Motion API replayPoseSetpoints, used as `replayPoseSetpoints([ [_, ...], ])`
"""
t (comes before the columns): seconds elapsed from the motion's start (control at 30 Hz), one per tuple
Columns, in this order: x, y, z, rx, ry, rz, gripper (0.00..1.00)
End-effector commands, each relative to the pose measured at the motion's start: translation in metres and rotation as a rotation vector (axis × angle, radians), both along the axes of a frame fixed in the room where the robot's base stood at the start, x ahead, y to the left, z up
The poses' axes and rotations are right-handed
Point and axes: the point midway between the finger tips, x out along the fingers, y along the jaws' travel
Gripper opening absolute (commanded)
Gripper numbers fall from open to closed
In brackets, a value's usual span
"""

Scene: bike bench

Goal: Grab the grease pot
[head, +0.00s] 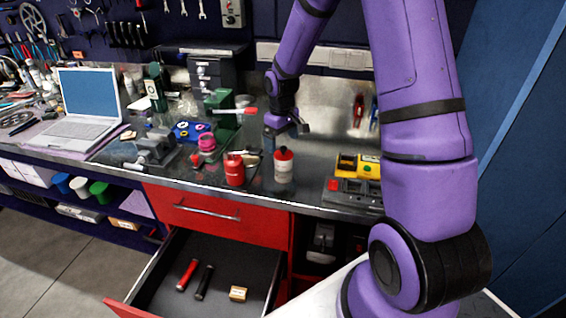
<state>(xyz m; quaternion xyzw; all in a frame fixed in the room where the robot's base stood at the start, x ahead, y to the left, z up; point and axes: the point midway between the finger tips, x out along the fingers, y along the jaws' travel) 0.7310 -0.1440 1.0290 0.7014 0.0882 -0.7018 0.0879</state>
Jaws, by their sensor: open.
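Several small containers stand on the workbench, and I cannot read labels to tell which is the grease pot. A short pink pot (207,145) stands left of centre. A red pot (234,171) stands near the bench's front edge. A white bottle with a red top (283,166) stands to its right. My gripper (292,129) is open and appears empty, over the bench behind the bottle and right of both pots. It looks apart from them. Its fingertips are small and partly hidden in this view.
A laptop (88,105) sits on the left. A grey vice-like tool (152,148) and a blue tray (191,131) lie left of the pots. A yellow device (357,166) stands at right. Below, an open red drawer (137,311) juts out, holding a few items.

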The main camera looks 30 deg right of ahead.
Motion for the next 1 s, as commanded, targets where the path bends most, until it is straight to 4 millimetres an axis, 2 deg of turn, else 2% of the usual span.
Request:
replayPoseSetpoints([
  [0.1,0.000,0.000,-0.012,0.000,0.001,0.001,0.94],
  [0.27,-0.001,0.000,-0.021,0.000,0.001,0.000,0.94],
  [0.6,-0.006,-0.002,-0.063,0.000,0.001,-0.001,0.94],
  [0.9,-0.005,-0.002,-0.068,-0.001,-0.001,-0.001,0.94],
  [0.93,-0.005,-0.002,-0.068,-0.001,-0.001,-0.001,0.91],
  [1.0,-0.005,-0.002,-0.068,-0.001,-0.001,-0.001,0.75],
])
